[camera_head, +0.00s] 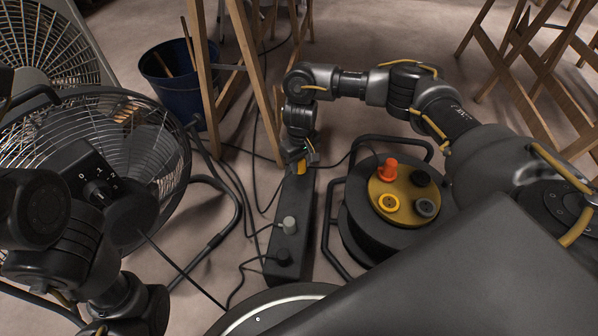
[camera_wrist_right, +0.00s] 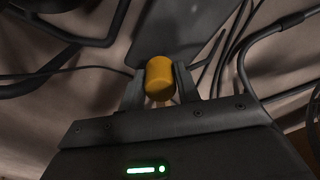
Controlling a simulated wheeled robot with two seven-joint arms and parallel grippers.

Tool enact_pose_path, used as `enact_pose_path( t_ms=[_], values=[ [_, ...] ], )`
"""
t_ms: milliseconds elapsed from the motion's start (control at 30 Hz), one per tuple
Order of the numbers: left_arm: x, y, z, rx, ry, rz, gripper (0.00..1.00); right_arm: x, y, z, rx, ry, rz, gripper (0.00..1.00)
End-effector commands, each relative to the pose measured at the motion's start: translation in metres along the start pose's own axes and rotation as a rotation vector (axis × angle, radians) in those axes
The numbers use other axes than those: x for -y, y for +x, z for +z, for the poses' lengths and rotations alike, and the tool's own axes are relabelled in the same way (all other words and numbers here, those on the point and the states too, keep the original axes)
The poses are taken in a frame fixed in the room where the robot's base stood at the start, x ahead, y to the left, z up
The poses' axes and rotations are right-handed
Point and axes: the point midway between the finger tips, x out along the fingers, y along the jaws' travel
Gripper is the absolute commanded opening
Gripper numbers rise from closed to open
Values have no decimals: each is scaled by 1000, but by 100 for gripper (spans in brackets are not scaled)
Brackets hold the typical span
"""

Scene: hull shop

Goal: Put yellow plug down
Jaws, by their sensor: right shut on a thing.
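My right gripper (camera_head: 301,160) is over the far end of the dark power strip (camera_head: 292,208). It is shut on the yellow plug (camera_head: 302,167). In the right wrist view the yellow plug (camera_wrist_right: 159,77) sits between the two fingers of my right gripper (camera_wrist_right: 159,88). Whether the plug touches the strip cannot be told. A grey plug (camera_head: 289,224) and a black plug (camera_head: 283,256) stand in the strip's near half. My left arm comes in at the lower left, and its gripper is not visible.
A cable reel (camera_head: 352,236) stands right of the strip, with an orange plug (camera_head: 387,169) on its yellow face. A large fan (camera_head: 95,150) stands at the left. A blue bucket (camera_head: 172,90) and wooden trestles (camera_head: 258,80) are behind. Black cables cross the floor.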

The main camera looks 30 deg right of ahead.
Motion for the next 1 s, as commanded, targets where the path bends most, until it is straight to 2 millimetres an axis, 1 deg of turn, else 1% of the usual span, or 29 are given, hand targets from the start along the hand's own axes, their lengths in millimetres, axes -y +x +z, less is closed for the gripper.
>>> enact_pose_path(
  t_ms=[100, 200, 267, 567, 800, 833, 967, 1000],
  values=[
    [-1, -8, -5, -9, -2, -6, 36, 0, 14, -5, 0, 1, 0, 0],
    [-1, -20, -8, -9, 0, -10, 36, 0, 31, -4, 1, 1, 0, 0],
    [-1, -24, -9, -8, 0, -12, 36, 0, 37, -4, 1, 1, 0, 0],
    [0, -22, -8, -6, 1, -15, 36, 0, 36, -4, 0, 0, 0, 0],
    [0, -17, -7, -8, 1, -12, 36, 1, 42, -4, 0, 0, -1, 0],
    [0, -18, -8, -9, 1, -12, 36, 1, 42, -5, 0, 0, -1, 36],
    [0, -18, -8, -9, 1, -11, 36, 0, 42, -4, 0, 0, -1, 53],
    [0, -18, -8, -9, 1, -11, 36, 0, 42, -4, 0, 0, -1, 54]
  ],
)
